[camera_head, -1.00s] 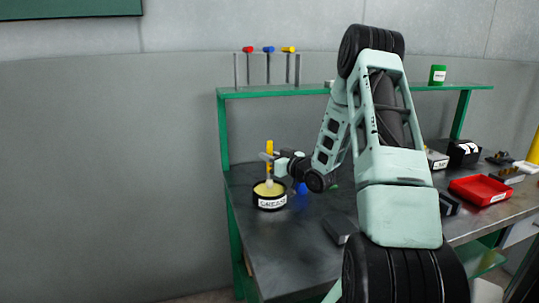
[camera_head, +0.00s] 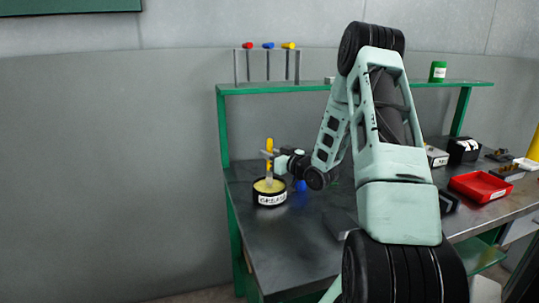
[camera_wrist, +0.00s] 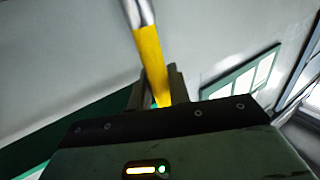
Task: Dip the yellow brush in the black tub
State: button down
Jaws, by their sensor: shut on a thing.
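The yellow brush (camera_head: 270,144) stands about upright in my gripper (camera_head: 268,154), which is shut on its handle. In the wrist view the yellow handle (camera_wrist: 148,58) runs up from between the fingers (camera_wrist: 157,92) to a silvery part at the top edge. In the head view the brush's pale lower end reaches down to the black tub (camera_head: 271,201), within its rim. The tub has a white label and pale yellow contents. I cannot tell how deep the tip is, or whether it touches the contents.
The tub stands near the left end of the dark workbench (camera_head: 295,240). A blue thing (camera_head: 301,186) lies just right of it. A shelf (camera_head: 310,89) behind carries a rack with red, blue and yellow ends. A red tray (camera_head: 480,187) and dark boxes stand at right.

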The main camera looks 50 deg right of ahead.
jog(key=shift+f+b, duration=0.5)
dwell(1.5)
jog(key=shift+r+p, duration=2.25)
jog(key=shift+r, duration=1.35)
